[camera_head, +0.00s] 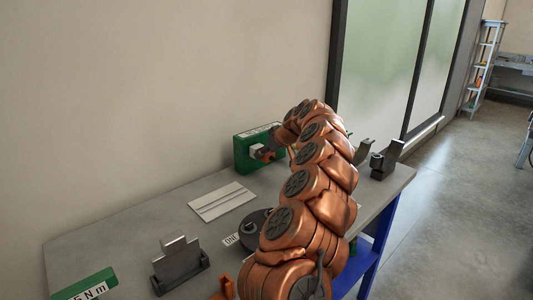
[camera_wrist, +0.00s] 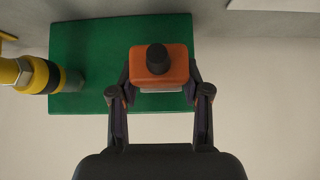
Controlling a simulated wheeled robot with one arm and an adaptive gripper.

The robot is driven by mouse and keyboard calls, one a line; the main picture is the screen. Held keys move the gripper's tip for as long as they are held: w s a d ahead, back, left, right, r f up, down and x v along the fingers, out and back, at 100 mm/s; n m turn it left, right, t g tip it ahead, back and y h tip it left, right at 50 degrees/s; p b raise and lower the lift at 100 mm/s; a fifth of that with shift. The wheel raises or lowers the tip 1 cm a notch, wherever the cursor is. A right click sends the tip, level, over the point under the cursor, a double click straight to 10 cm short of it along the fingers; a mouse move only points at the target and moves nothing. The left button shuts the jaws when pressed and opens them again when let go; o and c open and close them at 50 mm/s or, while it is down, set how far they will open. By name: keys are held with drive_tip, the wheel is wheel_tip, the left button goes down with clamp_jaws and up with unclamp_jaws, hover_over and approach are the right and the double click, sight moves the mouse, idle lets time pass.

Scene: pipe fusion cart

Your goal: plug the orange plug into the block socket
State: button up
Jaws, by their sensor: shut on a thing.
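The orange plug (camera_wrist: 173,66) with a dark round stub on its back sits between the two fingers of my gripper (camera_wrist: 160,78) in the wrist view. My gripper is shut on it. The green block (camera_wrist: 82,75) fills the area behind the plug. In the head view the green block (camera_head: 245,158) stands at the back of the bench against the wall, with a pale socket face towards my gripper (camera_head: 269,153). The plug is at or close to this face. The contact is hidden, so I cannot tell how far it is in.
A yellow and black cylinder (camera_wrist: 36,75) is left of the plug. On the bench (camera_head: 140,230) are a pale grooved plate (camera_head: 222,201), a dark round part (camera_head: 253,222), a grey bracket (camera_head: 180,262), a green label block (camera_head: 95,286) and dark holders (camera_head: 386,160) at the right.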

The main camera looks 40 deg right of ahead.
drive_tip(key=o, duration=1.3)
drive_tip(key=v, duration=1.2)
